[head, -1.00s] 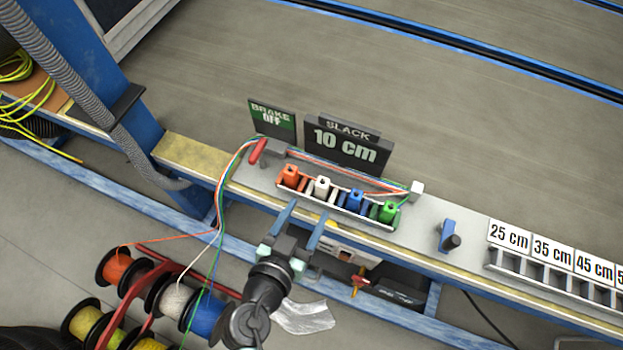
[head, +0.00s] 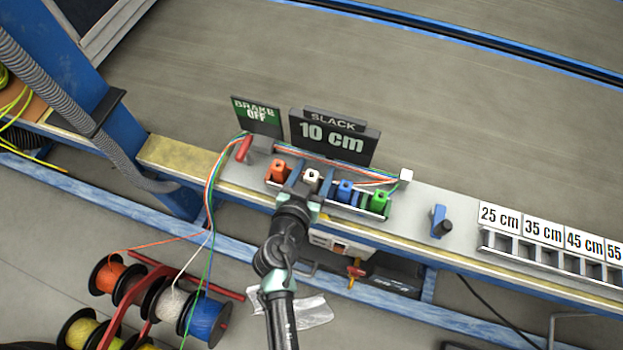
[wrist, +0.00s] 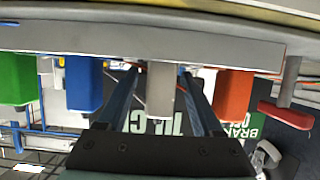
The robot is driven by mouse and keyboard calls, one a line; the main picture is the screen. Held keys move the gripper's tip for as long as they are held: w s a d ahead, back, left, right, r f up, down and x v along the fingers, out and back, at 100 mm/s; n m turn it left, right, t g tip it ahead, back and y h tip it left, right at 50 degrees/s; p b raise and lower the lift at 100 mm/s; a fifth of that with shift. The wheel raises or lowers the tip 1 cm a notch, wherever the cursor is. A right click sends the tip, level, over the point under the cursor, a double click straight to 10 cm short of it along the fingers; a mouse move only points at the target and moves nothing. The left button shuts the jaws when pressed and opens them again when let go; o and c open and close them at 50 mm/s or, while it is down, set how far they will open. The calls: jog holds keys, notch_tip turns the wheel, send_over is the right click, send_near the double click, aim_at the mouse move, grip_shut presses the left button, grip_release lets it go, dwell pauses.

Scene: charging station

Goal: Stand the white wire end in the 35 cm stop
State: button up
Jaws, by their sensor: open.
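The white wire end (head: 311,176) stands in the rack between the orange and blue ends. My gripper (head: 306,187) is at the rack, over the white end's near side. In the wrist view my gripper (wrist: 161,90) is open, with one blue finger on each side of the pale block of the white end (wrist: 161,78). No clear contact shows. The 35 cm stop (head: 528,249) is a slot under the "35 cm" label (head: 542,229) in the row at the right, with no wire end visible in it.
The orange (head: 278,169), blue (head: 344,190) and green (head: 379,202) ends stand close beside the white one. Signs reading "BRAKE OFF" (head: 257,115) and "SLACK 10 cm" (head: 333,136) rise behind. A blue clamp-like part (head: 438,222) stands between rack and stops.

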jog(key=shift+w+d+f, duration=0.15)
jog(key=shift+w+f, duration=0.05)
jog(key=shift+w, duration=0.2)
grip_shut()
